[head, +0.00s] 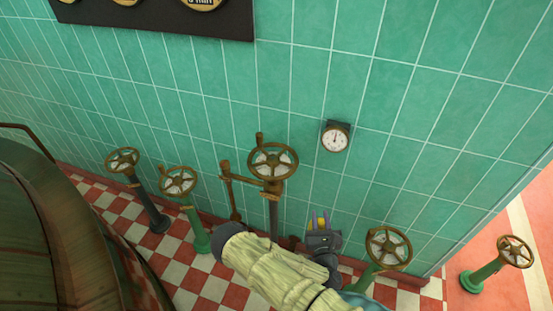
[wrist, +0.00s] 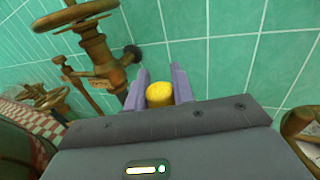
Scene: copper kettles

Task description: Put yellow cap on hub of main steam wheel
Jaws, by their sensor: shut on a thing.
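My gripper (head: 319,222) is shut on a yellow cap (head: 321,224), in front of the green wall. In the wrist view the cap (wrist: 159,94) sits between the two purple-grey fingers. A brass handwheel (head: 272,160) on a tall dark pipe stands up and left of my gripper, apart from the cap. I cannot tell by any label which wheel is the main steam wheel.
Other handwheels stand at the left (head: 122,161), left middle (head: 178,181), right (head: 388,248) and far right (head: 515,251). A white-faced gauge (head: 335,137) is on the wall above my gripper. A large copper kettle (head: 50,235) fills the lower left.

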